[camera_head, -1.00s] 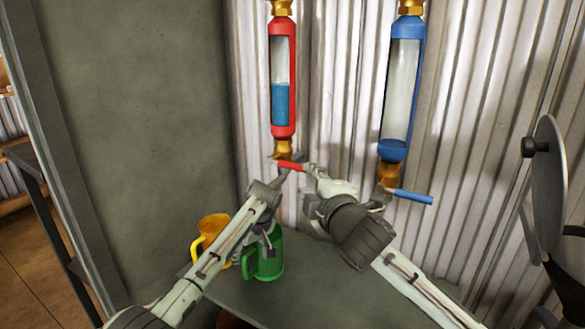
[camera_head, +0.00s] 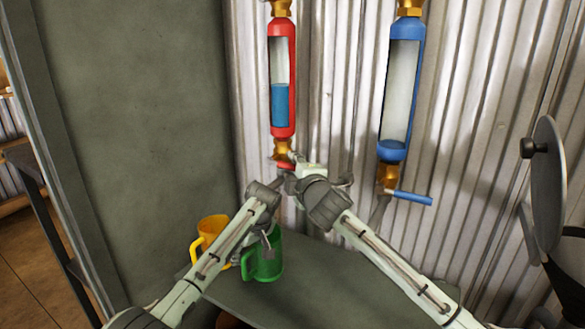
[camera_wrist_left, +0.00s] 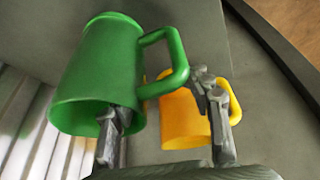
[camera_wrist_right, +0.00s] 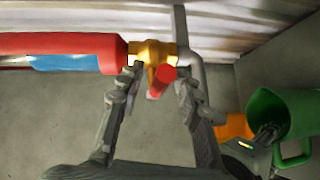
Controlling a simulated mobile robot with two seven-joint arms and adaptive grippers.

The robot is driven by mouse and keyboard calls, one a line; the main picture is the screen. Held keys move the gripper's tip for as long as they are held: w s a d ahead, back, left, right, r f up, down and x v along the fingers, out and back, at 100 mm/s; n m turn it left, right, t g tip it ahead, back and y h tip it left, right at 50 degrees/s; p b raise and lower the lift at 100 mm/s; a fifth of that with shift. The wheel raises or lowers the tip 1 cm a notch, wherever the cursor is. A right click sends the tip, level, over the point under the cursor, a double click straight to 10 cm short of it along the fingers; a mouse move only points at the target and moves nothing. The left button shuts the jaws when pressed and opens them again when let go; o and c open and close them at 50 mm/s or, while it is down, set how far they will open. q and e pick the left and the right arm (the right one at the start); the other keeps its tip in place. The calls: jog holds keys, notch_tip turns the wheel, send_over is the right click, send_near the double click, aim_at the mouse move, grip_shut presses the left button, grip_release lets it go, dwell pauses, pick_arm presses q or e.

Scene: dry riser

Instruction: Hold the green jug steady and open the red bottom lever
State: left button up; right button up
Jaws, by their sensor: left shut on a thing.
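The green jug (camera_head: 268,264) is on the grey shelf below the red riser. My left gripper (camera_head: 264,243) is shut on it; in the left wrist view one finger is at its mouth and the other is beyond its handle (camera_wrist_left: 178,75). The red bottom lever (camera_head: 285,166) is under the brass valve of the red cylinder (camera_head: 283,75), partly hidden by my right gripper (camera_head: 293,172). In the right wrist view the lever (camera_wrist_right: 160,80) lies between the spread fingers of the right gripper (camera_wrist_right: 155,90), pointing towards the camera, with gaps visible on both sides.
A yellow jug (camera_head: 210,232) stands left of the green jug. The blue cylinder (camera_head: 402,95) with its blue lever (camera_head: 413,197) hangs to the right. A corrugated wall is close behind. A grey panel is on the left. The right part of the shelf (camera_head: 330,300) is clear.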

pick_arm(q)
jog(key=shift+f, duration=0.1)
pick_arm(e)
grip_shut()
jog(key=shift+r, duration=0.15)
dwell(0.3)
